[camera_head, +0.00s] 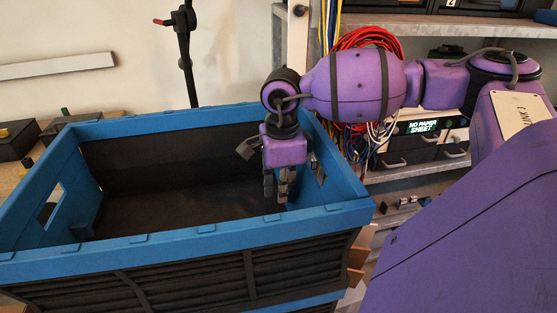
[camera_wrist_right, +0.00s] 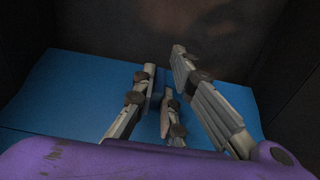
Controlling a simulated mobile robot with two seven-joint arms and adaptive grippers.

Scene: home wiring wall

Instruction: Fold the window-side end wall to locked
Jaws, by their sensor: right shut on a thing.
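A folding crate with a blue rim (camera_head: 190,240) and dark long sides fills the left and middle of the head view. Its left blue end wall (camera_head: 70,215) stands up, with a handle opening. The right blue end wall (camera_head: 325,150) also looks raised and has an opening; my arm hides part of it. My right gripper (camera_head: 277,190) points down inside the crate beside this right wall. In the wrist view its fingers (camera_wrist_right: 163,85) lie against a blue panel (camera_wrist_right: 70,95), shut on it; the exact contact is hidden. Which end faces the window does not show. My left gripper is not visible.
A dark stand (camera_head: 186,50) rises behind the crate. A wooden bench (camera_head: 100,118) with dark items lies at the left. The crate's interior (camera_head: 150,190) looks empty.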

